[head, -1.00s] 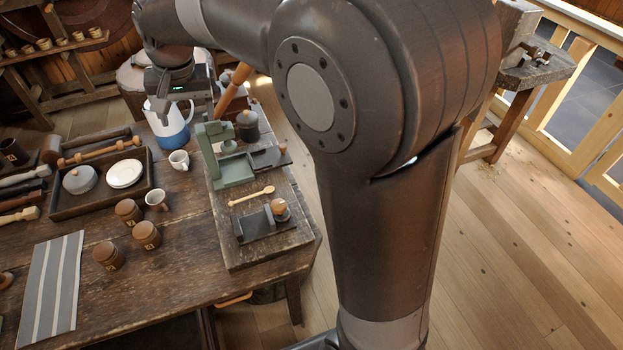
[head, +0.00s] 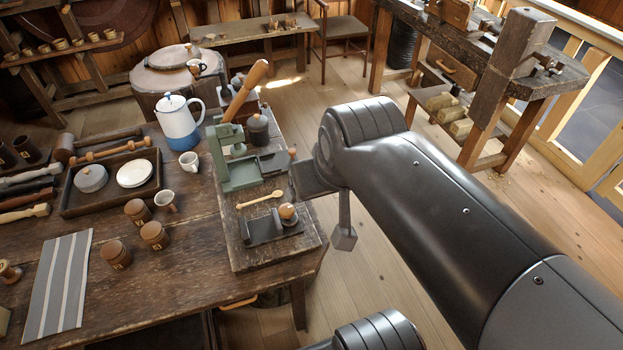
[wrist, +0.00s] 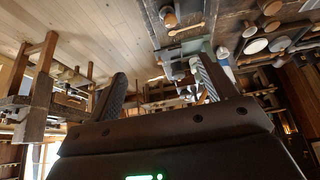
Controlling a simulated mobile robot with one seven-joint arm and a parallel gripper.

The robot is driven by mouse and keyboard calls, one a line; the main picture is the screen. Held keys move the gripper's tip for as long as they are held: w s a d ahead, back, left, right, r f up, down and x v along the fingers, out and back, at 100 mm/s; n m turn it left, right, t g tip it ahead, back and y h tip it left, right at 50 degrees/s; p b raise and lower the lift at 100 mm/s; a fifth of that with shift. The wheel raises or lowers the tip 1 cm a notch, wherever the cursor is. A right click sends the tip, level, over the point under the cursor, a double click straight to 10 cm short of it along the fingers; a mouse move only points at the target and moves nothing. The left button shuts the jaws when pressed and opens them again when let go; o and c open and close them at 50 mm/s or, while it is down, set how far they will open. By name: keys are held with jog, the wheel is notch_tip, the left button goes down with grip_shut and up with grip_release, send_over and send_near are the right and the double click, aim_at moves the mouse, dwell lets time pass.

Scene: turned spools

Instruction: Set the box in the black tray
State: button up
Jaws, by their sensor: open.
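A dark, near-black tray (head: 68,208) lies on the left of the workbench. Small brown round lidded boxes (head: 153,236) with pale marks stand on the bench to the right of and below the tray; I cannot tell which one is the box meant. My gripper (wrist: 157,72) is open and empty in the wrist view, its fingers well apart. In the head view it is partly hidden by my arm, beyond the bench's right edge, away from tray and boxes.
A blue-white jug (head: 178,125) and white mugs stand nearby. A striped cloth (head: 58,285) lies front left. Open floor is on the right.

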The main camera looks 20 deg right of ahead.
jog(key=shift+s, duration=0.1)
dwell(0.3)
jog(key=w+a+f+n+t+y, duration=0.15)
jog(key=w+a+f, duration=0.25)
jog(key=w+a, duration=0.6)
jog(key=w+a+f+n+t+y, duration=0.1)
jog(key=w+a+f+t+y, duration=0.15)
jog(key=w+a, duration=0.8)
jog(key=n+t+y, duration=0.1)
jog(key=n+t, duration=0.1)
jog(key=t, duration=0.1)
send_near(135, 208)
jog(key=x, duration=0.3)
jog(key=shift+a+f, duration=0.2)
jog(key=shift+f, duration=0.1)
jog(key=shift+r+x, duration=0.15)
jog(key=shift+x, duration=1.35)
jog(key=shift+r+x, duration=0.1)
jog(key=shift+x, duration=1.4)
jog(key=shift+w+d, duration=0.15)
